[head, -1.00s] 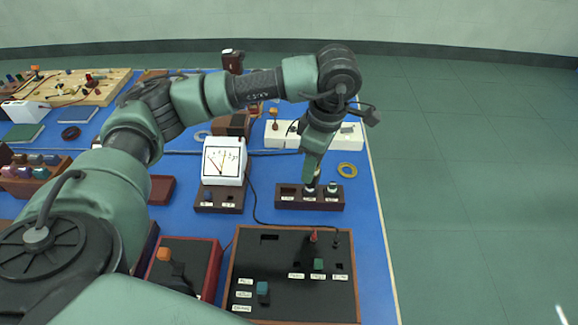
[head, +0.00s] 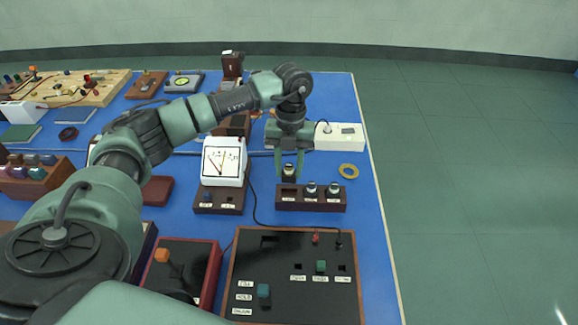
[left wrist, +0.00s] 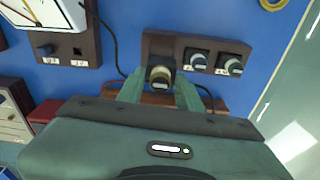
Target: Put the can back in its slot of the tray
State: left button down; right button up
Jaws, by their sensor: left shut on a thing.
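The can (head: 289,171) is small and dark with a pale top. My left gripper (head: 289,160) is shut on it, and it also shows between the two green fingers in the left wrist view (left wrist: 160,76). The dark brown tray (head: 311,205) stands near the table's right side. Two similar cans stand in its middle (head: 311,188) and right (head: 332,188) slots. The held can is upright at the tray's left end, just above or at the left slot; its lower end and exact height are unclear. My right gripper is not in view.
A white meter (head: 224,160) on a brown base stands left of the tray, with a black cable running between them. A black control panel (head: 290,290) lies in front. A yellow ring (head: 348,171) lies right of the tray, near the table edge.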

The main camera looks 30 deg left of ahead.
aim_at(289, 181)
pick_arm(q)
jog(key=shift+f+b, duration=1.45)
jog(key=shift+f, duration=0.65)
jog(key=shift+f+b, duration=0.75)
jog(key=shift+f, duration=0.5)
jog(key=c, duration=0.9)
grip_release()
jog(key=shift+o, duration=0.2)
jog(key=shift+r, duration=0.15)
jog(key=r, duration=0.4)
jog(key=r+b, duration=0.1)
jog(key=r, duration=0.1)
jog(key=shift+w+a, duration=0.15)
jog(key=shift+w, duration=0.25)
jog(key=shift+r, duration=0.75)
